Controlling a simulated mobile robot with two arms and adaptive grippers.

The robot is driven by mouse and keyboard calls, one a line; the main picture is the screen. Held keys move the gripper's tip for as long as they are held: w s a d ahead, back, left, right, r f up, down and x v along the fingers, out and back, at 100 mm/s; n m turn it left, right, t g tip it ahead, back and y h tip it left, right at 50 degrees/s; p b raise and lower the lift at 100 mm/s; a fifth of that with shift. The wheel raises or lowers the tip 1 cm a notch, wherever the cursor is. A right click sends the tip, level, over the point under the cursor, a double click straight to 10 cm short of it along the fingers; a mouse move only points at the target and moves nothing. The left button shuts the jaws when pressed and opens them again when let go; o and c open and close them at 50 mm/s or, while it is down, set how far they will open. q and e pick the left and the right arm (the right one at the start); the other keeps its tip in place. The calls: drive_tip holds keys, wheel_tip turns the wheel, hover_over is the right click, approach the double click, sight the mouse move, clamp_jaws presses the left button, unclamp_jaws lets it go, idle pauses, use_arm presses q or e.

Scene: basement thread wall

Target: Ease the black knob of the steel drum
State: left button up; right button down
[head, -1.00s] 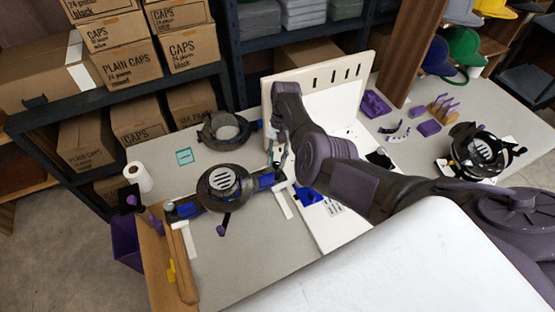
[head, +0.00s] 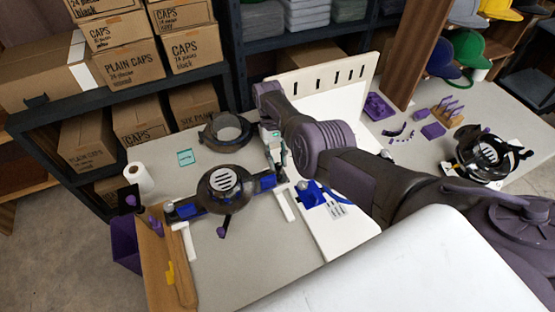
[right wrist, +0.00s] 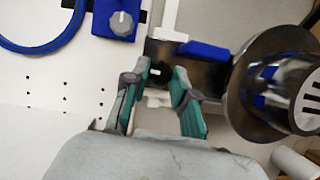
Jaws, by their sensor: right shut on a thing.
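The steel drum (head: 226,184), a dark round body with a slotted pale top, sits on a rail with blue parts on the table. It shows at the right edge of the right wrist view (right wrist: 243,95). My right gripper (head: 275,166) is at the rail's right end, beside the drum. In the right wrist view its teal fingers (right wrist: 160,82) stand on either side of a small black knob (right wrist: 157,71) at a dark metal part. The fingers are shut on it, though their contact is partly hidden. My left gripper is not in view.
A blue box with a grey knob (right wrist: 122,22) and a blue cable (right wrist: 50,46) lie close to the gripper. A pale slotted board (head: 335,82) stands behind my right arm.

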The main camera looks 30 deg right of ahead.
idle(0.4)
drive_tip(key=c, duration=0.9)
unclamp_jaws()
drive_tip(key=shift+w+r, duration=0.2)
drive_tip(key=shift+r, duration=0.15)
drive_tip(key=v, duration=0.6)
drive_tip(key=shift+w+r, duration=0.1)
drive_tip(key=shift+r, duration=0.3)
